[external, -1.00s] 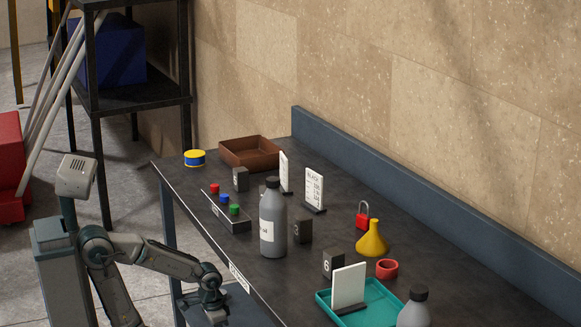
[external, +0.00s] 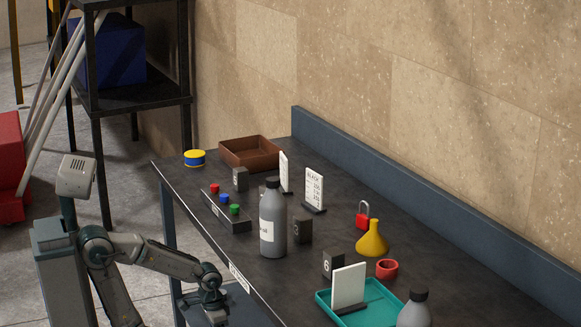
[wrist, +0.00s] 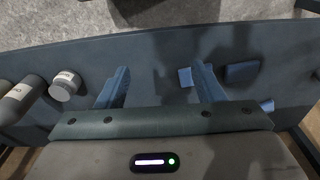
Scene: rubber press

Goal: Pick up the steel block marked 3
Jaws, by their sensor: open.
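Small dark steel blocks with pale numerals stand on the bench top in the external view. The middle block (external: 302,230), right of the grey bottle, bears what looks like a 3, faint in shade. Another block (external: 333,263) nearer the camera reads 6. A further block (external: 240,179) stands farther back, its numeral too small to be sure of. My gripper (external: 209,304) is low beside the bench's front edge, away from the blocks. In the wrist view its two fingers (wrist: 163,76) are apart with nothing held between them. No numbered block can be made out there.
A grey bottle (external: 272,230) stands in front of the middle block. A button box (external: 227,212), brown tray (external: 235,155), white sign (external: 314,188), red padlock (external: 363,216), yellow funnel (external: 373,240) and teal tray (external: 387,312) surround the blocks.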

